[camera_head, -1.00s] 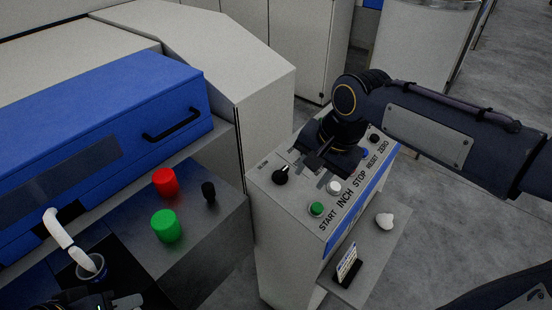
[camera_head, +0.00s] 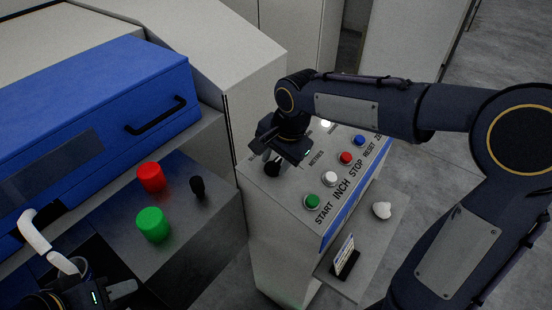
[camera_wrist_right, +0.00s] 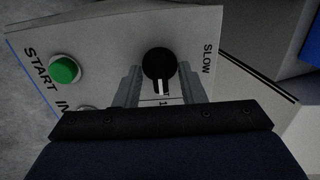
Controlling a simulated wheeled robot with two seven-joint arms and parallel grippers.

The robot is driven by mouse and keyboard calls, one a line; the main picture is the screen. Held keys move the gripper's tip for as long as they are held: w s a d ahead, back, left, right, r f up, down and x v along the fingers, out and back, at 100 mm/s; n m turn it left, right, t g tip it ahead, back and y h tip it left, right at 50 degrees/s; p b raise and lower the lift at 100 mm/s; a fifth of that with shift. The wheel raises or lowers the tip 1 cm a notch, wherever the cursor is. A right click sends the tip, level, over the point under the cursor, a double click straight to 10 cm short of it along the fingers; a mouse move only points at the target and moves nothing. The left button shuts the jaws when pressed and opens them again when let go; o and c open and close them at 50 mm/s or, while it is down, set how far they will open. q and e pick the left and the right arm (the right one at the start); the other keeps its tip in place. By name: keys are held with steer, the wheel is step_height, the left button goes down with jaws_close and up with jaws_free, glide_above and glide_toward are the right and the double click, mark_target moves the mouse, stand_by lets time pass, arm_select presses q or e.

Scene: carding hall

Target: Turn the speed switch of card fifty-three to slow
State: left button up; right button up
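The speed switch is a round black knob with a white pointer line, at the left end of the sloped control panel (camera_head: 292,205). It shows in the head view (camera_head: 272,170), partly covered by my right gripper (camera_head: 268,158). In the right wrist view the knob (camera_wrist_right: 159,63) lies between and just beyond the tips of my right gripper (camera_wrist_right: 161,82), whose fingers are apart. Its pointer points down the picture, towards the gripper; the word SLOW is to its right. I cannot tell whether the fingers touch it. My left gripper (camera_head: 122,290) is partly cut off at the bottom left.
The panel also bears a green START button (camera_head: 313,201), a white INCH button (camera_head: 330,178), a red STOP button (camera_head: 346,158) and a blue RESET button (camera_head: 359,140). A shelf (camera_head: 366,222) below holds a small card stand (camera_head: 345,262) and white fluff (camera_head: 382,210).

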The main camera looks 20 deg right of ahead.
jaws_close()
steer(key=shift+n, duration=0.4)
steer(key=n, duration=0.4)
steer(key=shift+p, duration=0.3)
steer(key=n, duration=0.4)
steer(key=n+p, duration=0.1)
steer(key=n, duration=0.3)
steer(key=shift+r+n, duration=0.1)
steer(key=shift+n, duration=2.4)
